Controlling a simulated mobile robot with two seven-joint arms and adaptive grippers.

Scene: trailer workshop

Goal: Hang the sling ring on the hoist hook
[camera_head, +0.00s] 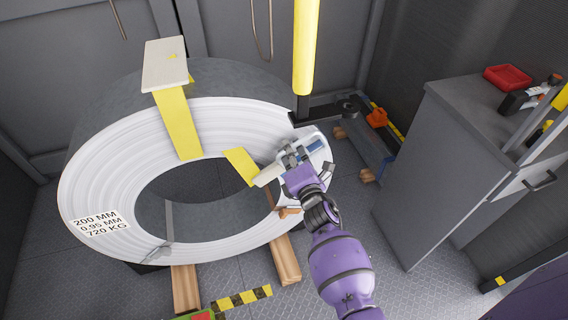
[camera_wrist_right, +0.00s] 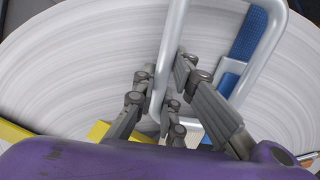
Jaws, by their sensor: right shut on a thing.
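The sling ring is a light grey, rounded metal loop in the right wrist view (camera_wrist_right: 170,45). My right gripper (camera_wrist_right: 163,80) is shut on one side bar of it, in front of the white coil face. In the head view my right gripper (camera_head: 289,157) is at the right part of the coil, and the ring is small and partly hidden there. A yellow post (camera_head: 306,45) with a dark lower end comes down just above the gripper. I cannot make out a hook shape on it. My left gripper is not in view.
A large banded coil (camera_head: 95,180) with yellow straps rests on wooden blocks (camera_head: 285,262). A grey cabinet (camera_head: 440,165) with a red tray (camera_head: 507,77) stands at the right.

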